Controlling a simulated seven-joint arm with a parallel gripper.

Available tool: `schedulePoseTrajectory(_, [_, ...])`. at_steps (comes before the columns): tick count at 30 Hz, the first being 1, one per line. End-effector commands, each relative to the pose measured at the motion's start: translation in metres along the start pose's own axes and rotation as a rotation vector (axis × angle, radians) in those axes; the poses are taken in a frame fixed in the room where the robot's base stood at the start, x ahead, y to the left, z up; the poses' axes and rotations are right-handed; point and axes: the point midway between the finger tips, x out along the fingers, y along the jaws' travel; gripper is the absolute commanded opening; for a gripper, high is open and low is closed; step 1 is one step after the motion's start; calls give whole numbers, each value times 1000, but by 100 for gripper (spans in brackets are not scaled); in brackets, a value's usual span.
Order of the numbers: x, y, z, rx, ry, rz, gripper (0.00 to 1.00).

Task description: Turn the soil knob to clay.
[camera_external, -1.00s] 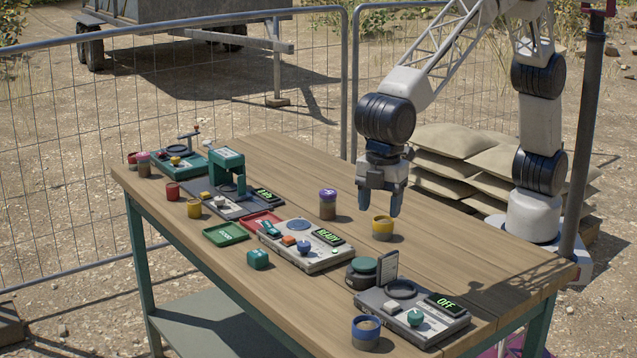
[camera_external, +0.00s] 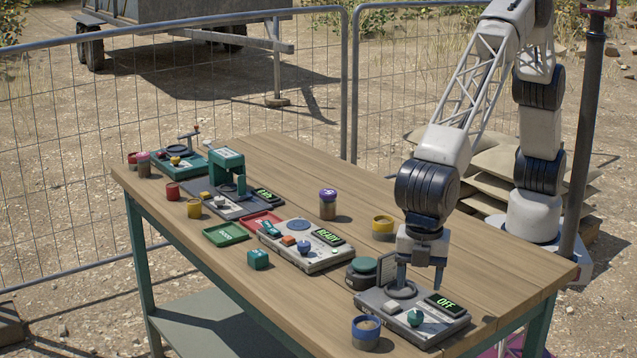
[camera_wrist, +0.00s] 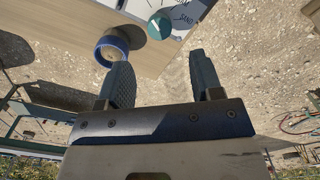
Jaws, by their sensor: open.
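The teal soil knob (camera_external: 414,317) sits on the grey device (camera_external: 385,320) at the right front of the table. The device's display (camera_external: 445,304) reads OFF. In the wrist view the knob (camera_wrist: 160,26) shows at the top, beside a white dial face where the word SAND can be read; its pointer setting is too small to tell. My gripper (camera_external: 420,284) is open, points down and hangs over the back of the device, apart from the knob. In the wrist view its two fingers (camera_wrist: 160,65) are spread with nothing between them.
A blue-rimmed cup (camera_external: 366,331) stands left of the device, near the table's front edge, and shows in the wrist view (camera_wrist: 108,52). A round green-topped piece (camera_external: 362,266) and a yellow cup (camera_external: 382,228) stand behind. Another device (camera_external: 315,258) reads READY.

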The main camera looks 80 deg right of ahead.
Motion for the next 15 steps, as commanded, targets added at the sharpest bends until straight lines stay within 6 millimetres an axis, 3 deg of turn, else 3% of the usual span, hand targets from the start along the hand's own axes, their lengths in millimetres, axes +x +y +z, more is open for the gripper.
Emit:
schedulePoseTrajectory(8, [12,0,0,1,-1,0,60])
schedulePoseTrajectory(15, [38,0,0,1,-2,-1,60])
